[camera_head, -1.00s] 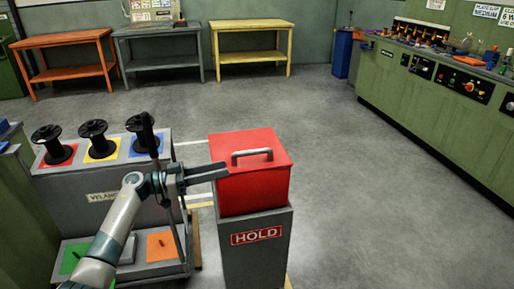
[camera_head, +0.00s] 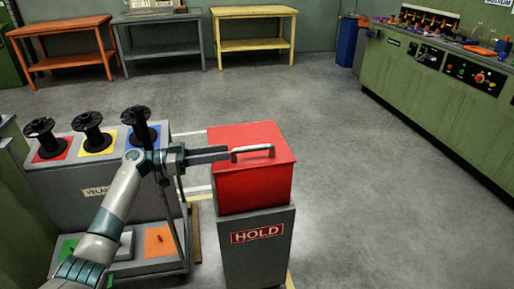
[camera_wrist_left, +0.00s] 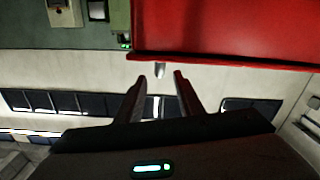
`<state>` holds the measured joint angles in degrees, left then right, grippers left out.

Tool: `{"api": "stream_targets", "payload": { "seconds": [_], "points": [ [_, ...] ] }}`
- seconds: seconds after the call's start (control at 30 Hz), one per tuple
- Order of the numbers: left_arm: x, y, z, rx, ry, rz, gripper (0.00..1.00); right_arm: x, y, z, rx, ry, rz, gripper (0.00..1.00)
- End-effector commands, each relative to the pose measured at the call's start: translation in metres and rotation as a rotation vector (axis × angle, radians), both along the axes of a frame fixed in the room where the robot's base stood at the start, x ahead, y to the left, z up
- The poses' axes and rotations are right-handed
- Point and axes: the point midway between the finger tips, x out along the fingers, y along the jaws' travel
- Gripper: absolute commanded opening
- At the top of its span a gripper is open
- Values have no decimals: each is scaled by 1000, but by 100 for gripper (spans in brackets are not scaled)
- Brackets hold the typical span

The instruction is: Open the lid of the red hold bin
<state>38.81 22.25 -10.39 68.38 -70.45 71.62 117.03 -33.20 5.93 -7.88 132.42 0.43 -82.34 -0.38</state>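The red hold bin (camera_head: 253,190) stands on a grey pedestal with a HOLD label (camera_head: 257,233). Its red lid (camera_head: 270,136) is closed, with a silver bar handle (camera_head: 252,150) on top. My left gripper (camera_head: 229,154) reaches in from the left, its fingertips at the left end of the handle. In the left wrist view the two fingers (camera_wrist_left: 157,75) are apart, with the handle's end (camera_wrist_left: 159,71) between or just beyond their tips and the red lid (camera_wrist_left: 230,40) above. Whether they touch the handle cannot be told. My right gripper is not in view.
A grey cart (camera_head: 80,185) with black spools on coloured squares stands left of the bin, close under my left arm. Orange, grey and yellow tables (camera_head: 252,44) line the back wall. A green bench (camera_head: 430,85) runs along the right. The floor right of the bin is clear.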

Motion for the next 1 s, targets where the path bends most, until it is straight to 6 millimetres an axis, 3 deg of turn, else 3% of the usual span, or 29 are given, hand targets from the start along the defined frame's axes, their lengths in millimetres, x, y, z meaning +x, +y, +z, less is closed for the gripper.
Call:
{"api": "stream_targets", "payload": {
  "seconds": [0.27,0.73,1.0],
  "points": [
    [7,-22,1,-3,0,-2,34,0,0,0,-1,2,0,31],
    [30,-92,1,-3,-1,-1,34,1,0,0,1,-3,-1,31],
    [37,-111,0,-2,0,0,34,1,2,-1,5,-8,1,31]
  ]
}}
